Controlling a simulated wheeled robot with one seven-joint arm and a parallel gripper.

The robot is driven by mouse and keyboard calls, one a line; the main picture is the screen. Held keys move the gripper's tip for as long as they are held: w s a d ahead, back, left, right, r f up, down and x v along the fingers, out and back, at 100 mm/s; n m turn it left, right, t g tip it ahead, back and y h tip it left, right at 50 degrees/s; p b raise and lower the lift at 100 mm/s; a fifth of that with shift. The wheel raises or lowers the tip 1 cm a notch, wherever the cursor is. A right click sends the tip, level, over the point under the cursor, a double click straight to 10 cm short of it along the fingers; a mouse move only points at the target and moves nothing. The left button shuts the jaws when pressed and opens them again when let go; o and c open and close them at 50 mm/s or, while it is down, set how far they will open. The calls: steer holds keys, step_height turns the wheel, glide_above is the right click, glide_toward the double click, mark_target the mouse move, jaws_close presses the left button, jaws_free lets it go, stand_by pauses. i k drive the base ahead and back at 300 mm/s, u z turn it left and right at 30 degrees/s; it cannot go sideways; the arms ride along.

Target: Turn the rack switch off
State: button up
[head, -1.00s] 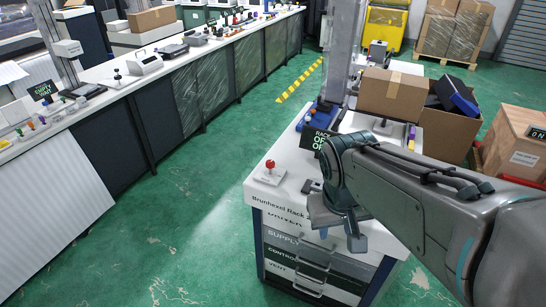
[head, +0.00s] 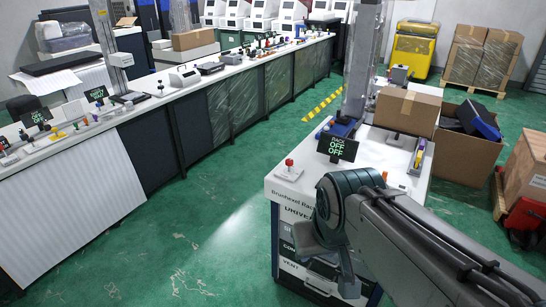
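A small dark display (head: 337,146) with green letters reads "RACK" and "OFF OFF". It stands on the white top of a drawer cabinet (head: 285,187). A red-topped control (head: 289,163) on a pale base sits at the cabinet's left front corner, left of the display. I cannot tell whether this is the rack switch. My gripper (head: 328,263) hangs in front of the cabinet's drawers, below and right of the red control and apart from it. Its fingers point down, and their gap is unclear. My arm hides part of the cabinet top and front.
An open cardboard box (head: 466,155) stands right of the cabinet, and a closed carton (head: 406,111) sits at its back. A long white counter (head: 140,107) with small devices and other displays runs along the left. Green floor (head: 190,225) between them is clear.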

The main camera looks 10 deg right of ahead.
mark_target(289, 162)
steer(key=u, duration=0.4)
steer(key=i, duration=1.55)
steer(key=z, duration=0.15)
